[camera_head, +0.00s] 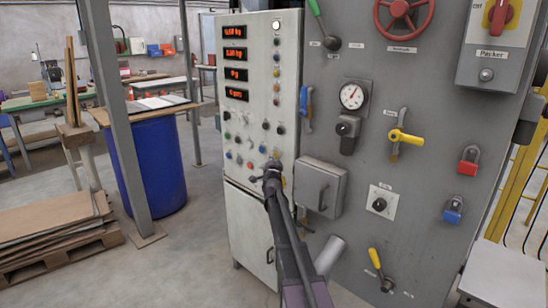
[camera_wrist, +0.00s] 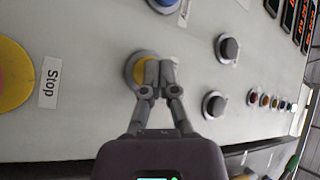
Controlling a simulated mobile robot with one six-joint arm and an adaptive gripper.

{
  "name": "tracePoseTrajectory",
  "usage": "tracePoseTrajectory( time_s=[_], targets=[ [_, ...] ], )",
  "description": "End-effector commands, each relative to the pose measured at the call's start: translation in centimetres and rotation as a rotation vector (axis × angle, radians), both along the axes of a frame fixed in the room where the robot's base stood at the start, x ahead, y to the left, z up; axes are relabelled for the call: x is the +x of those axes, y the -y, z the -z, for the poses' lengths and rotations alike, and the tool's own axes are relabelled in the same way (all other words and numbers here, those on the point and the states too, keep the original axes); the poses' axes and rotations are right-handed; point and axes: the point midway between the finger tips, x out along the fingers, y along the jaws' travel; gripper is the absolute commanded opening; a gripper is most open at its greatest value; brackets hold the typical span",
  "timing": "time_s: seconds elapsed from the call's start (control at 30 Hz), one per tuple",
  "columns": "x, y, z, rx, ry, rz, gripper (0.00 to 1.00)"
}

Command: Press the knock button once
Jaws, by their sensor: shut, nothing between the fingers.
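My gripper (camera_wrist: 158,74) is shut and empty. Its fingertips lie over a yellow round button (camera_wrist: 140,71) in a grey ring in the wrist view and hide part of it. I cannot tell whether they touch it. No label reading "knock" is legible, so I cannot confirm which button is the knock button. In the head view, my gripper (camera_head: 271,167) is at the lower part of the light grey control cabinet (camera_head: 238,105), in front of its buttons.
A large yellow disc (camera_wrist: 12,75) beside a "Stop" label (camera_wrist: 49,83) lies left of my fingers. Black knobs (camera_wrist: 228,48) sit to the right, and a blue button (camera_wrist: 163,3) is at the top edge. A grey box with a handle (camera_head: 320,187) stands right of my gripper.

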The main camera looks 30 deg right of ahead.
Motion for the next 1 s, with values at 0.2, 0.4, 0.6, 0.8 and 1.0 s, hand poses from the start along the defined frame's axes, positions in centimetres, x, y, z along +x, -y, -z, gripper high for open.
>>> tracePoseTrajectory(
  time_s=[0.2, 0.4, 0.6, 0.8, 1.0],
  targets=[
    [0.1, 0.2, 0.0, -0.001, 0.000, 0.000, 0.00],
    [0.0, 0.0, 0.0, 0.000, 0.000, 0.000, 0.00],
    [-0.3, -0.7, 0.0, -0.001, 0.000, 0.000, 0.00],
    [-0.5, -1.2, 0.0, 0.000, 0.000, 0.000, 0.00],
    [-0.5, -1.3, 0.0, -0.001, 0.000, 0.000, 0.00]
  ],
)
